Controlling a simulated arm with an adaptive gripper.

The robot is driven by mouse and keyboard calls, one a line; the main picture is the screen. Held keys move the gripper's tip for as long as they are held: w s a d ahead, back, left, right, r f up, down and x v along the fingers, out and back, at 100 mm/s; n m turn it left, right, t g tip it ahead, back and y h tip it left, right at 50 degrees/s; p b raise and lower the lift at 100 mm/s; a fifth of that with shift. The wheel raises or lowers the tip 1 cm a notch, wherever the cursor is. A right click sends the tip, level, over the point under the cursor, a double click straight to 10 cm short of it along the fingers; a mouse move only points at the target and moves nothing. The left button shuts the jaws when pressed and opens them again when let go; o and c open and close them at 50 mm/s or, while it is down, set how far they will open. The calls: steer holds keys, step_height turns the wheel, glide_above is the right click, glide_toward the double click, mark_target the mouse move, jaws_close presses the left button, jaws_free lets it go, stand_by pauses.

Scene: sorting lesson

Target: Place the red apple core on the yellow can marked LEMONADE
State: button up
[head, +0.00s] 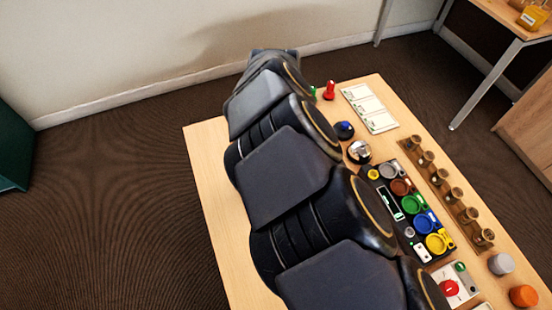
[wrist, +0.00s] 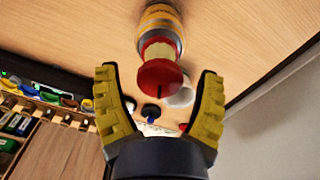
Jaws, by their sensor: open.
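In the wrist view, the red apple core (wrist: 157,76) has red ends and a pale yellow middle. It is in line with the yellow can (wrist: 160,14) and appears to stand on the can's silver-rimmed end. The can has dark lettering that I cannot read fully. My gripper (wrist: 157,73) is open, with a yellow-padded finger on each side of the core and a visible gap to both. In the head view, my arm covers the middle of the table, and I cannot make out the core, can or fingers.
On the wooden table (head: 207,160) are a dark panel of coloured dishes (head: 408,215), a brown rack (head: 447,193), white cards (head: 370,107), a blue-topped item (head: 344,130), a red peg (head: 329,91), and grey (head: 501,263) and orange (head: 523,295) cylinders. The left edge is bare.

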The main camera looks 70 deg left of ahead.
step_height(320, 180, up, 9)
steer(key=shift+r, duration=0.2)
